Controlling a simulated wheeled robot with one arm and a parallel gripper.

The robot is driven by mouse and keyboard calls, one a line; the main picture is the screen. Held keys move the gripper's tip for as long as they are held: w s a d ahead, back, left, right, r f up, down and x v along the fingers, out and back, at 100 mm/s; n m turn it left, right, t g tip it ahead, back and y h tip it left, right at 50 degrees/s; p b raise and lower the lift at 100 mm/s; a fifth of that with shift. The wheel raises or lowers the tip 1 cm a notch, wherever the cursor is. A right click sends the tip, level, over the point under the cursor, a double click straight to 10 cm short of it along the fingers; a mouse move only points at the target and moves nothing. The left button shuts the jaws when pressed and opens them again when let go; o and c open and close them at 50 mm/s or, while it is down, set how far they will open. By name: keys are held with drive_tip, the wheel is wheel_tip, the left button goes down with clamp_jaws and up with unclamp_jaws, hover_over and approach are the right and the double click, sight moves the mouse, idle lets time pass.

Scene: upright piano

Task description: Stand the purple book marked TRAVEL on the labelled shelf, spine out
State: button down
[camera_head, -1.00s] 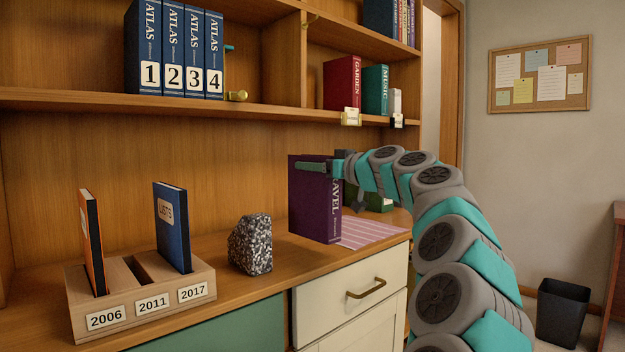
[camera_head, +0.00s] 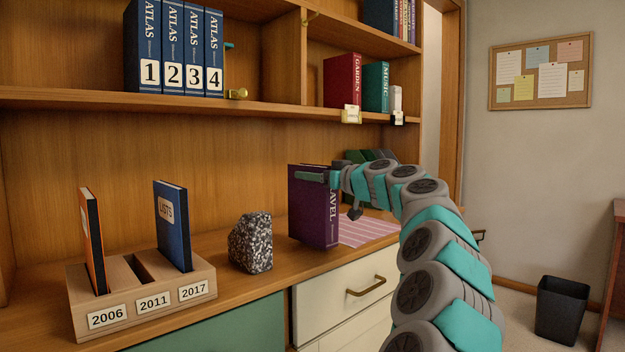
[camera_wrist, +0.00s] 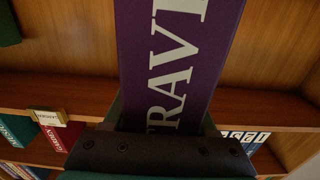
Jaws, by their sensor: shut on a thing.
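The purple TRAVEL book (camera_head: 309,212) is upright in the head view, just above or touching the desk top beside the striped mat; I cannot tell which. My gripper (camera_head: 325,177) is shut on it near its top. In the wrist view the book's spine (camera_wrist: 178,65) with white letters fills the middle, between my gripper's fingers (camera_wrist: 165,118). A red GARDEN book (camera_head: 342,80) and a teal MUSIC book (camera_head: 376,87) stand on the upper right shelf (camera_head: 366,114).
Blue ATLAS volumes (camera_head: 174,48) stand on the upper left shelf, with a brass peg (camera_head: 237,94) beside them. On the desk are a speckled stone (camera_head: 251,243), a wooden slotted holder (camera_head: 140,275) with two books, and a pink striped mat (camera_head: 366,230).

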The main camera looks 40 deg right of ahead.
drive_tip(key=shift+f, duration=0.5)
drive_tip(key=shift+c, duration=1)
unclamp_jaws()
drive_tip(key=s+d+b, duration=0.1)
drive_tip(key=s, duration=1.1)
drive_tip(key=shift+r, duration=0.15)
